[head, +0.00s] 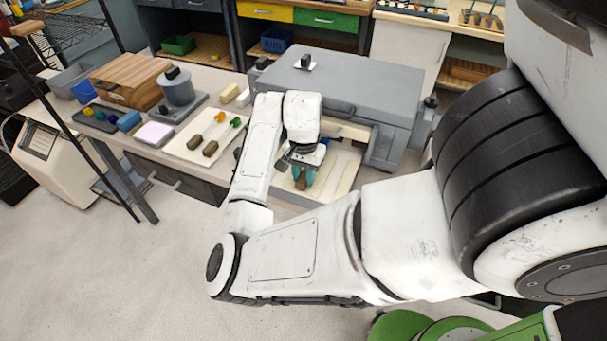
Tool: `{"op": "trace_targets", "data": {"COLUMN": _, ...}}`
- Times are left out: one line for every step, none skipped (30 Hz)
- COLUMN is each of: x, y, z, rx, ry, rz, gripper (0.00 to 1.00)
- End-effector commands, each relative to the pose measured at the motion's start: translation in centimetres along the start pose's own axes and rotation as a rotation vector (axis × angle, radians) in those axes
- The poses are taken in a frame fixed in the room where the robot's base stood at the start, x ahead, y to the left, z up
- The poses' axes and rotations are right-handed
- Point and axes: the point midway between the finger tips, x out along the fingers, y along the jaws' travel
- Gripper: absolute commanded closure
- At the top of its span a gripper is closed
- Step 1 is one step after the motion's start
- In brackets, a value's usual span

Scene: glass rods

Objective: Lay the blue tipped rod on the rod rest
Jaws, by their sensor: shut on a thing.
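My gripper (303,178) points down over a pale board in front of the big grey box. Its teal fingers are shut on a small brown piece (301,185), which looks like the brown end of a rod. No blue tip shows, so I cannot tell the rod's colour. On a cream mat (185,142) to the left lie two rods, one with an orange tip (219,116) and one with a green tip (236,122), with brown ends (194,142) nearer me. I cannot make out the rod rest for certain; my arm hides part of the area.
The grey box (350,85) stands behind my gripper, with the pale board (343,168) at its front. A grey cylinder on a base (178,90), a wooden box (128,78), a dark tray of coloured balls (95,117) and a lilac block (154,134) stand left.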

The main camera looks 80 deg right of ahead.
Motion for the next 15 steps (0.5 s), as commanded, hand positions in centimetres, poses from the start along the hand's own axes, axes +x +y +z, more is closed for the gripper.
{"op": "trace_targets", "data": {"x": 0.05, "y": 0.01, "z": 0.0, "rx": 0.0, "ry": 0.0, "rz": 0.0, "gripper": 1.0}}
{"op": "trace_targets", "data": {"x": 0.09, "y": 0.01, "z": 0.0, "rx": 0.0, "ry": 0.0, "rz": 0.001, "gripper": 1.0}}
{"op": "trace_targets", "data": {"x": 0.14, "y": 0.02, "z": 0.0, "rx": 0.0, "ry": 0.001, "rz": 0.001, "gripper": 1.0}}
{"op": "trace_targets", "data": {"x": 0.19, "y": 0.02, "z": 0.0, "rx": 0.0, "ry": 0.001, "rz": 0.001, "gripper": 1.0}}
{"op": "trace_targets", "data": {"x": 0.24, "y": 0.03, "z": 0.0, "rx": 0.0, "ry": 0.001, "rz": 0.001, "gripper": 1.0}}
{"op": "trace_targets", "data": {"x": 0.3, "y": 0.03, "z": 0.0, "rx": 0.0, "ry": 0.001, "rz": 0.001, "gripper": 1.0}}
{"op": "trace_targets", "data": {"x": 0.35, "y": 0.02, "z": 0.0, "rx": 0.0, "ry": 0.001, "rz": 0.001, "gripper": 1.0}}
{"op": "trace_targets", "data": {"x": 0.39, "y": 0.02, "z": 0.0, "rx": 0.0, "ry": 0.001, "rz": 0.001, "gripper": 1.0}}
{"op": "trace_targets", "data": {"x": 0.43, "y": 0.01, "z": 0.0, "rx": 0.0, "ry": 0.001, "rz": 0.001, "gripper": 1.0}}
{"op": "trace_targets", "data": {"x": 0.44, "y": 0.01, "z": 0.0, "rx": 0.0, "ry": 0.001, "rz": 0.001, "gripper": 1.0}}
{"op": "trace_targets", "data": {"x": 0.45, "y": 0.0, "z": 0.01, "rx": 0.0, "ry": 0.001, "rz": 0.0, "gripper": 1.0}}
{"op": "trace_targets", "data": {"x": 0.46, "y": -0.01, "z": 0.01, "rx": 0.0, "ry": 0.001, "rz": 0.0, "gripper": 1.0}}
{"op": "trace_targets", "data": {"x": 0.46, "y": -0.01, "z": 0.01, "rx": 0.0, "ry": 0.0, "rz": 0.0, "gripper": 1.0}}
{"op": "trace_targets", "data": {"x": 0.46, "y": -0.01, "z": 0.01, "rx": 0.0, "ry": 0.0, "rz": 0.0, "gripper": 1.0}}
{"op": "trace_targets", "data": {"x": 0.46, "y": -0.01, "z": 0.01, "rx": 0.0, "ry": 0.0, "rz": 0.0, "gripper": 1.0}}
